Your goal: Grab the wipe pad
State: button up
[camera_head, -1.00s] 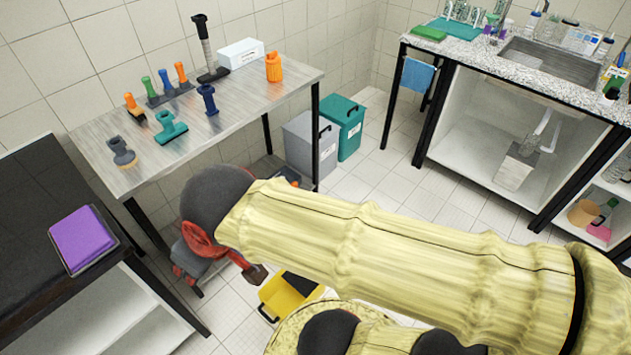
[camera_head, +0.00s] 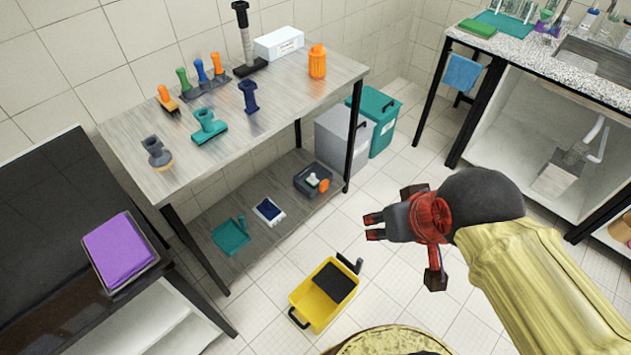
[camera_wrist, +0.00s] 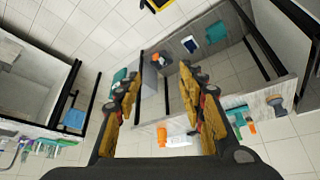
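Several pads show, and I cannot tell for sure which one is the wipe pad. A purple pad (camera_head: 120,250) lies in a shallow dark tray (camera_head: 137,277) on the black table at left. A flat blue-and-white item (camera_head: 269,210) lies on the lower shelf of the metal table; it also shows in the wrist view (camera_wrist: 190,45). A green pad (camera_head: 477,28) lies on the granite counter at upper right. My gripper (camera_head: 373,227) is in the air right of the metal table, apart from all of these. In the wrist view its fingers (camera_wrist: 160,75) are spread with nothing between them.
The metal table (camera_head: 180,185) carries several brushes and scrubbers, an orange bottle (camera_head: 317,62) and a white box (camera_head: 279,43). A yellow bucket (camera_head: 313,316) stands on the floor below my gripper. Grey (camera_head: 335,140) and teal (camera_head: 383,140) bins stand by the table. Some floor is clear between table and counter.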

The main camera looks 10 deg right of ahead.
aim_at(312, 180)
jog(key=k, duration=0.15)
jog(key=k+u, duration=0.25)
jog(key=u, duration=0.2)
jog(key=k+j+u, duration=0.15)
jog(key=u, duration=0.25)
jog(key=i+l+u, duration=0.1)
jog(key=l+u, duration=0.4)
jog(key=l, duration=0.3)
jog(key=l+u, duration=0.45)
jog(key=l, duration=3.95)
jog(key=i+l, duration=0.3)
jog(key=i, duration=0.05)
